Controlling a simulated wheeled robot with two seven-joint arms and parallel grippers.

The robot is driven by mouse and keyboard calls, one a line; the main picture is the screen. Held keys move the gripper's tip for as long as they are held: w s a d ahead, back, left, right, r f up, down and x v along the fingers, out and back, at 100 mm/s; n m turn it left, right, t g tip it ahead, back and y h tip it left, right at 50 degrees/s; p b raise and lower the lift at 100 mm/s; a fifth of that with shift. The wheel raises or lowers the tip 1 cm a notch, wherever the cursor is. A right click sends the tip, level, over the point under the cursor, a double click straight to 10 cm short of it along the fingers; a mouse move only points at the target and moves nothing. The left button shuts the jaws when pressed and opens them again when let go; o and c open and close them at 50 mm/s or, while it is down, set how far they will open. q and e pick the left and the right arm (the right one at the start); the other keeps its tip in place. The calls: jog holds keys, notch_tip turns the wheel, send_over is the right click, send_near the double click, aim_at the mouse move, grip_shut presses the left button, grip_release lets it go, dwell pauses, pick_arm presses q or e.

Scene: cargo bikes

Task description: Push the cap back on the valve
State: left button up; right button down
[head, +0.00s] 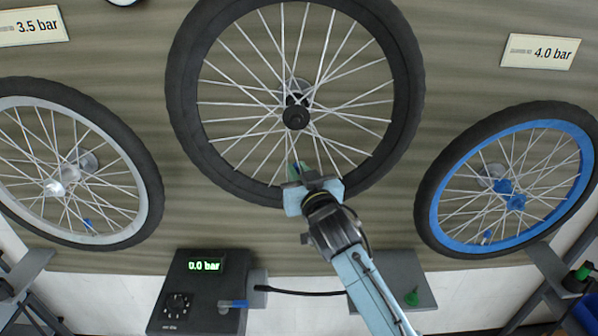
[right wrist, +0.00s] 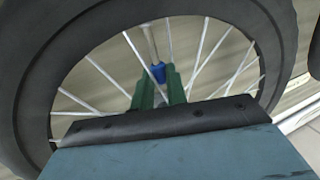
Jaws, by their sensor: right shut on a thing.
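The black middle wheel (head: 190,90) stands at the centre of the head view. My right gripper (head: 297,172) reaches over its lower rim, with its tips among the spokes. In the right wrist view its two green fingers (right wrist: 160,90) are shut on a small blue cap (right wrist: 158,72). A pale rod shows just above the cap; I cannot tell whether it is a spoke or a valve. The wheel's own valve is hidden or too small to make out, so I cannot tell whether the cap touches it. My left gripper is not in view.
A silver-rimmed wheel (head: 146,160) is at left and a blue-rimmed wheel (head: 437,180) at right. Below stand a pump box (head: 184,275) reading 0.0 bar and a grey shelf (head: 390,265) with a small green item (head: 411,298). A black hose (head: 305,292) runs between them.

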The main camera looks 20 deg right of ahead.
jog(key=shift+f, duration=0.4)
dwell(0.3)
jog(key=c, duration=1)
grip_release()
jog(key=s+p, duration=0.3)
jog(key=s, duration=0.7)
jog(key=shift+d, duration=0.1)
dwell(0.4)
